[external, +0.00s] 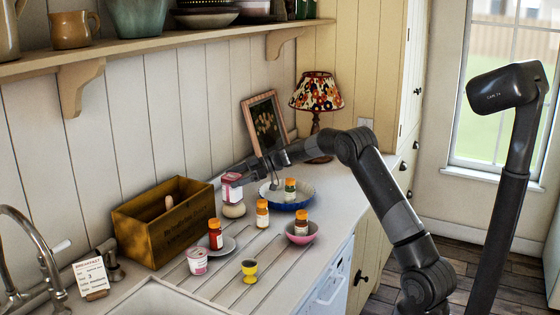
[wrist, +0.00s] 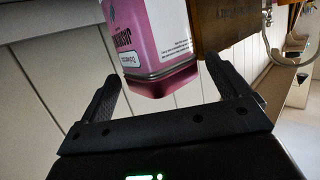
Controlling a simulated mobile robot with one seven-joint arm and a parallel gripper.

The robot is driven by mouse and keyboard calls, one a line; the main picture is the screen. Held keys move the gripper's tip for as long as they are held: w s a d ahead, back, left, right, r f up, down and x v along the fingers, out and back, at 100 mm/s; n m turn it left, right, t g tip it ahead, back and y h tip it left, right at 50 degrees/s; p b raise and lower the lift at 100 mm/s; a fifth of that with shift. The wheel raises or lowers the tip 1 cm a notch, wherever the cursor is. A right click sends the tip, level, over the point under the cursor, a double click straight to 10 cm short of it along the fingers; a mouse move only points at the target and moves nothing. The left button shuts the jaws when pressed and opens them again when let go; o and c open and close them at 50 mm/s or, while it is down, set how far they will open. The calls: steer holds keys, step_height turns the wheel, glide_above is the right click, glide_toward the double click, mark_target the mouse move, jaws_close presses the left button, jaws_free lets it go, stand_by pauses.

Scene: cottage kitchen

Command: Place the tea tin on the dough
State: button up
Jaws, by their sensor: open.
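The pink and white tea tin (external: 232,188) stands upright, seemingly on top of the pale round dough (external: 234,211) on the counter. My gripper (external: 236,176) is at the tin, coming in from the right. In the wrist view my gripper (wrist: 161,70) is open, with the tin between and beyond its spread fingers. No finger clearly touches it. The dough is not seen in the wrist view.
A wooden crate (external: 150,240) stands close left. A blue bowl (external: 268,197) with an orange-capped bottle (external: 290,188) is to the right.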

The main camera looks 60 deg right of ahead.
steer(key=v, duration=1.1)
steer(key=w+a+r+m+t+h, duration=0.1)
steer(key=a+r+t+h, duration=0.2)
steer(key=r, duration=0.4)
steer(key=w+a+r+m+t+h, duration=0.1)
steer(key=a+r+m+t+h, duration=0.1)
steer(key=r, duration=0.5)
steer(key=s+a+r+m+h, duration=0.4)
steer(key=s+r+h, duration=0.2)
steer(key=s+h, duration=0.15)
steer(key=s+a+f+g, duration=0.3)
steer(key=s+a+f, duration=0.3)
steer(key=s, duration=0.6)
steer(key=s+a+f+m+g+y, duration=0.1)
steer(key=s+a+f+g, duration=0.2)
steer(key=s, duration=0.9)
steer(key=s+a+f+g+y, duration=0.1)
steer(key=s+a+f+g, duration=0.3)
steer(key=s+a+f, duration=0.4)
steer(key=s+a, duration=0.1)
steer(key=s, duration=0.3)
steer(key=shift+s+a+f+m, duration=0.3)
steer(key=shift+a+m, duration=0.1)
